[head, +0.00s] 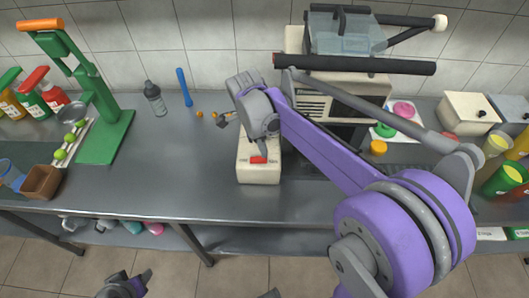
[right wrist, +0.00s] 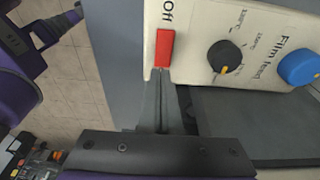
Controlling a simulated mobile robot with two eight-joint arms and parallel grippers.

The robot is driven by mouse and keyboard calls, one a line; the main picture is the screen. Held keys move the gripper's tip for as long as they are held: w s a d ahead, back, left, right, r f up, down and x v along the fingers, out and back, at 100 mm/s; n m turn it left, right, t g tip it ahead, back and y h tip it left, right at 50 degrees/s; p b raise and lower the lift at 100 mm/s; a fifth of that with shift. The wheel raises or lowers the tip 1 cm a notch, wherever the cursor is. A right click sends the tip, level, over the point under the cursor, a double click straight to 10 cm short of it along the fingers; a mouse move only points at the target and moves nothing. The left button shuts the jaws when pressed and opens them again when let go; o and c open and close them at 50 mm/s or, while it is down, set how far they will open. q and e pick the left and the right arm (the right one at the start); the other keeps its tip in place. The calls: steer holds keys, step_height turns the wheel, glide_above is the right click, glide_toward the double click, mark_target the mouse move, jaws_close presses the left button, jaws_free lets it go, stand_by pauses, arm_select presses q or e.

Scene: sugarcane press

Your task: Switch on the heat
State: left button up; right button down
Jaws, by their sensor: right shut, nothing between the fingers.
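A cream machine (head: 258,174) stands on the steel counter, with a red rocker switch (head: 258,159) on its front. In the right wrist view the red switch (right wrist: 165,48) sits beside the word "Off". My right gripper (head: 263,151) is shut and empty, its fingertips (right wrist: 161,72) at the near end of the switch. I cannot tell whether they touch it. A black dial (right wrist: 224,57) with temperature marks and a blue knob (right wrist: 298,68) labelled "Film feed" are on the same panel. My left gripper (head: 130,284) is low at the head view's bottom edge, partly cut off.
A green press (head: 110,130) with an orange handle stands at the left. A larger machine (head: 350,88) stands behind my right arm.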

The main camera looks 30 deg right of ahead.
mark_target(267, 161)
steer(key=shift+s+d+f, duration=0.1)
steer(key=shift+d+f, duration=0.05)
steer(key=shift+f, duration=0.85)
steer(key=shift+s+d+f+y, duration=0.1)
steer(key=shift+d+f+y, duration=0.15)
steer(key=shift+f+y, duration=0.25)
steer(key=shift+r, duration=0.15)
steer(key=shift+a, duration=0.15)
steer(key=shift+w+a+r, duration=0.3)
steer(key=shift+w+a, duration=0.1)
steer(key=shift+a, duration=0.15)
steer(key=shift+r, duration=0.1)
